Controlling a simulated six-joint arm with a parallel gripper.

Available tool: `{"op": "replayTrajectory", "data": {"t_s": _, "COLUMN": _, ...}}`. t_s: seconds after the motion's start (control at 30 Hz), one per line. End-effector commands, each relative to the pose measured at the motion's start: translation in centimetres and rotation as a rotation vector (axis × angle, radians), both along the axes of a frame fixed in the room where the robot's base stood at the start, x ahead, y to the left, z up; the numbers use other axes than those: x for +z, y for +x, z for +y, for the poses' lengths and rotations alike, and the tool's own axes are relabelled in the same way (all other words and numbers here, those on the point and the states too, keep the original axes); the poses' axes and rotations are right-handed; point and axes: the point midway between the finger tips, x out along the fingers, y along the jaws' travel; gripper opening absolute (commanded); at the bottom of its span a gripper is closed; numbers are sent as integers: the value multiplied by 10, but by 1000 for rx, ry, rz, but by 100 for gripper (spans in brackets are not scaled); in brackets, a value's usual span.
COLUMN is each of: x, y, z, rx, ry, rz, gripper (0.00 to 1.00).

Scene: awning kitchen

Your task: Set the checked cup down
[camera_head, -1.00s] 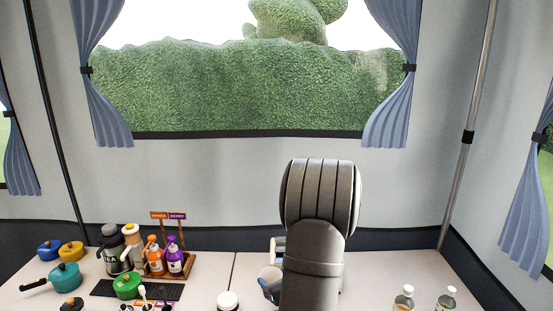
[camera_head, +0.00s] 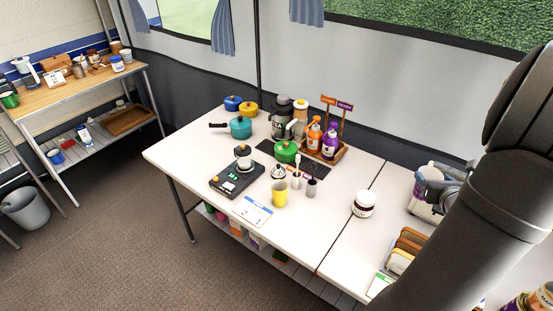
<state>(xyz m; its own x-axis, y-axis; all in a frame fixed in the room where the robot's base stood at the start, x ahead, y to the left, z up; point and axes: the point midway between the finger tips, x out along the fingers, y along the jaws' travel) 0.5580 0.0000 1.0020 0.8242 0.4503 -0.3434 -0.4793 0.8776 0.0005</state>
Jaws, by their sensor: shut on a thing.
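My gripper (camera_head: 432,188) is at the right of the picture, over the right-hand table, partly hidden by my own dark arm. It is shut on a small pale cup (camera_head: 428,171), taken as the checked cup. Its pattern is too small to make out, and its lower part is hidden by the jaws. A white object (camera_head: 421,209) shows just below the gripper. I cannot tell whether the cup touches anything beneath it.
The left-hand white table (camera_head: 330,222) holds a yellow cup (camera_head: 280,194), a black scale (camera_head: 229,183), a green pot (camera_head: 286,151) and a bottle rack (camera_head: 341,152). The left table's front right is clear.

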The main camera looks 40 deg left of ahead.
Motion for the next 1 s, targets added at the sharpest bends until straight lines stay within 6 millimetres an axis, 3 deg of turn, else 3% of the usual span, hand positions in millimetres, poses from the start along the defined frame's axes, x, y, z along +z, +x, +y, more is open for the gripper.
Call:
{"op": "replayTrajectory", "data": {"t_s": 0.03, "x": 8, "y": 0, "z": 1, "rx": 2, "ry": -2, "rz": -6, "gripper": 51}}
{"op": "replayTrajectory", "data": {"t_s": 0.17, "x": 5, "y": 13, "z": 29, "rx": 58, "ry": 1, "rz": 0, "gripper": 51}}
{"op": "replayTrajectory", "data": {"t_s": 0.37, "x": 5, "y": 33, "z": 82, "rx": 160, "ry": 2, "rz": 1, "gripper": 51}}
{"op": "replayTrajectory", "data": {"t_s": 0.47, "x": 5, "y": 42, "z": 121, "rx": 228, "ry": 4, "rz": 3, "gripper": 51}}
{"op": "replayTrajectory", "data": {"t_s": 0.7, "x": 6, "y": 54, "z": 234, "rx": 412, "ry": 5, "rz": 6, "gripper": 51}}
{"op": "replayTrajectory", "data": {"t_s": 1.0, "x": 6, "y": 35, "z": 386, "rx": 636, "ry": 2, "rz": 5, "gripper": 51}}
